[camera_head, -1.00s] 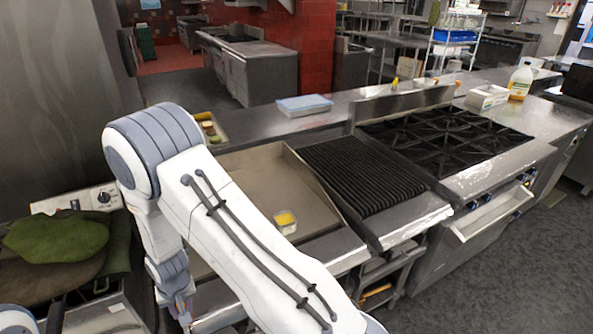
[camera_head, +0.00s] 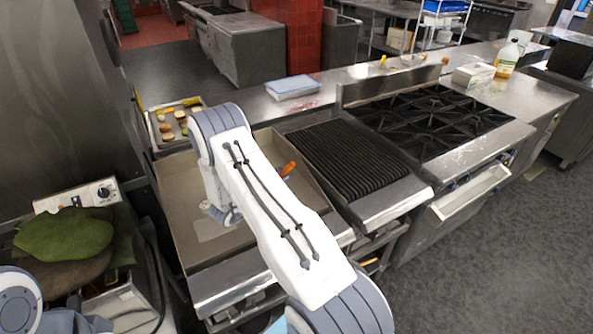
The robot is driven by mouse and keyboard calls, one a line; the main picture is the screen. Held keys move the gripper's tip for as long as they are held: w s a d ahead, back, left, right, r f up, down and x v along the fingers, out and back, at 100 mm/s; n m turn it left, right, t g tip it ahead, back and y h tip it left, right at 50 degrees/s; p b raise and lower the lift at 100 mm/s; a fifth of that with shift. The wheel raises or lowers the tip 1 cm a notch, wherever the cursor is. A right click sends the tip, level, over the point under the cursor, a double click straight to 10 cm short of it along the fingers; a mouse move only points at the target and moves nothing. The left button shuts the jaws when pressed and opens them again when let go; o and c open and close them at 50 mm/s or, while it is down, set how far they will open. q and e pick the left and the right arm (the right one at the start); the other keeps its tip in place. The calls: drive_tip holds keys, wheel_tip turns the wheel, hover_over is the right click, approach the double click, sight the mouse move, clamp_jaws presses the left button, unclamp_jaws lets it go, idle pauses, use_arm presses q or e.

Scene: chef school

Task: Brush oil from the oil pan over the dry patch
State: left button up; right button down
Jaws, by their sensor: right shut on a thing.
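The griddle (camera_head: 180,205) has a wide flat tan plate with raised walls. A paler patch (camera_head: 212,230), which looks like the dry patch, shows on its left front part. My right arm reaches across the griddle. The end of the right arm (camera_head: 226,214) is low over the plate by the pale patch, and its fingers are mostly hidden by my own arm. An orange-brown thing (camera_head: 288,169), which looks like the brush handle, sticks out right of the arm. The oil pan is not visible; my arm covers that part of the plate. My left gripper is out of view.
A tray of food pieces (camera_head: 178,118) sits behind the griddle. A ribbed grill (camera_head: 350,155) and burner range (camera_head: 430,120) stand to the right. A blue-lidded box (camera_head: 292,86) is on the back counter. Green cloth-like pads (camera_head: 65,236) lie at left.

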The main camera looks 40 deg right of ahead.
drive_tip(key=shift+m+g+h, duration=0.4)
drive_tip(key=shift+m+g, duration=0.3)
drive_tip(key=shift+g, duration=0.1)
drive_tip(key=shift+s+d+f+b, duration=0.4)
drive_tip(key=shift+f+b, duration=0.15)
drive_tip(key=shift+f, duration=0.25)
drive_tip(key=shift+s+d+f+b, duration=0.4)
drive_tip(key=shift+f+b, duration=0.1)
drive_tip(key=shift+f, duration=0.35)
drive_tip(key=shift+s+d+f+b, duration=0.35)
drive_tip(key=shift+f+b, duration=0.2)
drive_tip(key=shift+f, duration=0.25)
drive_tip(key=shift+s+a+f+b, duration=0.1)
drive_tip(key=shift+f+b, duration=0.5)
drive_tip(key=shift+b, duration=0.15)
wheel_tip(320, 180, up, 7)
drive_tip(key=p, duration=0.4)
idle(0.6)
idle(0.7)
